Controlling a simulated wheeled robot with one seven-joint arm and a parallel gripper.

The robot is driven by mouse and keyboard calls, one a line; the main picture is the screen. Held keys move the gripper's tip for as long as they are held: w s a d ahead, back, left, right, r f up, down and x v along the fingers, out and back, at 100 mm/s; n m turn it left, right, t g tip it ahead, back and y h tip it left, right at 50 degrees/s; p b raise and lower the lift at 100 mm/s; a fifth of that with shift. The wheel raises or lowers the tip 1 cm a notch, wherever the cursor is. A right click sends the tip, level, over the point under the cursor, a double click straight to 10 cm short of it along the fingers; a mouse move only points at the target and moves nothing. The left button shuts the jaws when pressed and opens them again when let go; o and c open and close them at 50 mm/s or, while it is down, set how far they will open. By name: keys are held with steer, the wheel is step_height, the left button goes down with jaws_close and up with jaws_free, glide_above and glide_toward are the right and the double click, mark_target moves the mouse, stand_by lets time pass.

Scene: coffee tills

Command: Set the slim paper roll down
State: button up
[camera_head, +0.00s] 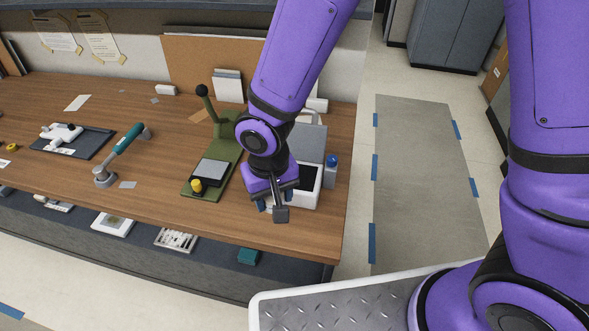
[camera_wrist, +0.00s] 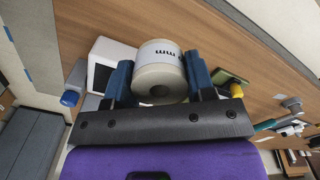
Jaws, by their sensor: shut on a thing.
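The paper roll (camera_wrist: 158,62), white with dark print on its side and a hollow core facing the camera, is between the two blue fingers in the wrist view. My gripper (camera_wrist: 158,82) is shut on it. Whether the roll touches the counter cannot be told. A white device (camera_head: 307,193) with a dark recess and a raised grey lid stands right beside my gripper; it also shows in the wrist view (camera_wrist: 101,52).
A green lever press (camera_head: 222,157) with a yellow knob stands left of my gripper. A small grey unit with a blue knob (camera_head: 332,161) is by the counter's right edge.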

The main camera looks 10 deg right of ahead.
steer(key=w+d, duration=0.1)
steer(key=w, duration=0.2)
steer(key=w+d, duration=0.2)
steer(key=w, duration=0.2)
steer(key=w+d+f, duration=0.1)
steer(key=w, duration=0.2)
steer(key=shift+w+d+f, duration=0.1)
steer(key=shift+w+d, duration=0.3)
steer(key=shift+f, duration=1.7)
steer(key=shift+f, duration=0.15)
steer(key=o, duration=0.9)
step_height(320, 180, up, 12)
steer(key=shift+r, duration=0.15)
steer(key=shift+r, duration=0.1)
